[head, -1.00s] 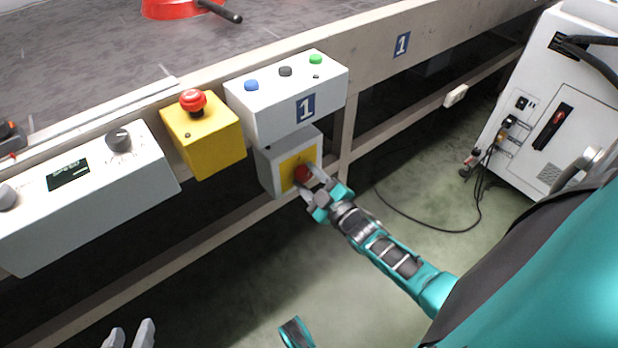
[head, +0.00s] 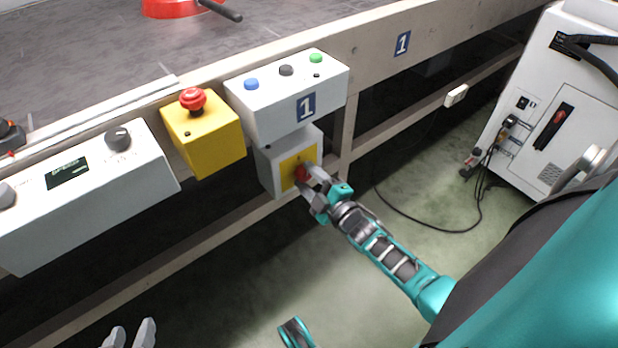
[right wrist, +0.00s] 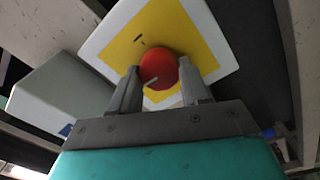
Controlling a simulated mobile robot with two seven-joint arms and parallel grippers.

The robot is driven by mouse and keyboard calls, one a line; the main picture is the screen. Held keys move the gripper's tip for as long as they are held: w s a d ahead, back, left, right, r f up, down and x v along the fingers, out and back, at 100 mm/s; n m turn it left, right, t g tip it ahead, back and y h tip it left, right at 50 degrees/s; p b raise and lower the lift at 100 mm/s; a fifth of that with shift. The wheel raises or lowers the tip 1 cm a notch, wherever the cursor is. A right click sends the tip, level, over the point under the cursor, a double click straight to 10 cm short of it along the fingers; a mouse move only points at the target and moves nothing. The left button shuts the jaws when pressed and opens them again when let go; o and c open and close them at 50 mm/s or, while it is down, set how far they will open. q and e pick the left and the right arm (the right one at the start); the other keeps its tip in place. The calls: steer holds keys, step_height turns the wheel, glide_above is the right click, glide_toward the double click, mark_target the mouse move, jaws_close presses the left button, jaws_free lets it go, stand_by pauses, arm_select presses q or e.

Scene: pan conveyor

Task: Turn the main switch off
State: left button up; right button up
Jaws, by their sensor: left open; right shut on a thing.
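The main switch is a red rotary knob (head: 302,173) on a yellow plate (head: 290,166) on the front of a grey box (head: 270,172) under the conveyor's edge. In the right wrist view the red knob (right wrist: 160,68) has a pale mark on its face. My right gripper (head: 306,180) is shut on the knob, with one finger on either side; the fingers (right wrist: 160,90) also show in the right wrist view. They hide part of the knob. My left gripper (head: 130,335) is at the bottom left of the head view, open and empty, away from the switch.
Above the switch is a white button box (head: 290,95) with blue, black and green buttons. Left of it is a yellow box (head: 205,145) with a red emergency button (head: 193,100), then a control panel (head: 90,195). A white cabinet (head: 560,100) stands at right. The floor between is mostly clear.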

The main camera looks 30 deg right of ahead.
steer(key=o, duration=1)
steer(key=shift+o, duration=0.2)
arm_select(q)
steer(key=shift+s+a+r+p, duration=0.15)
steer(key=shift+a+r+p, duration=0.35)
steer(key=shift+p, duration=0.85)
arm_select(e)
steer(key=s+d, duration=0.1)
steer(key=s, duration=1.2)
steer(key=shift+f, duration=0.2)
arm_select(q)
steer(key=shift+r, duration=0.15)
arm_select(e)
steer(key=shift+w+a, duration=0.1)
steer(key=shift+w, duration=0.05)
